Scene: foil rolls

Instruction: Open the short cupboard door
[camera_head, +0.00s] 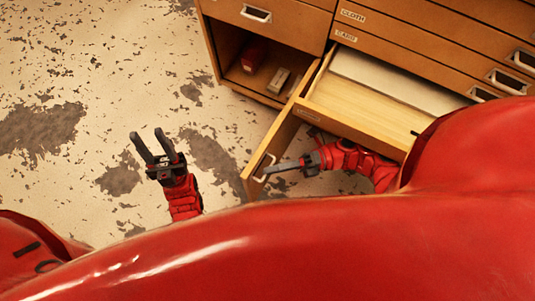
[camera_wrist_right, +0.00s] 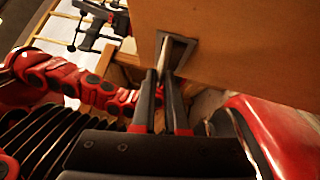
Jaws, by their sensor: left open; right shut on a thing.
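The short wooden cupboard door (camera_head: 262,148) stands swung out from the cabinet, its free end toward me. Its metal handle (camera_head: 264,167) is near that end. My right gripper (camera_head: 272,169) is shut on this handle. In the right wrist view the door (camera_wrist_right: 245,45) fills the upper right, and the right gripper's fingers (camera_wrist_right: 166,85) close on the handle in its recess (camera_wrist_right: 178,50). My left gripper (camera_head: 148,143) is open and empty, left of the door and apart from it. It also shows in the right wrist view (camera_wrist_right: 98,22).
The cupboard opening (camera_head: 238,82) shows a red box (camera_head: 254,54) and a pale box (camera_head: 279,80). A drawer (camera_head: 355,107) holding a pale sheet (camera_head: 395,82) is pulled out, right of the door. Closed labelled drawers (camera_head: 420,50) lie above it. The worn floor (camera_head: 90,100) at left is clear.

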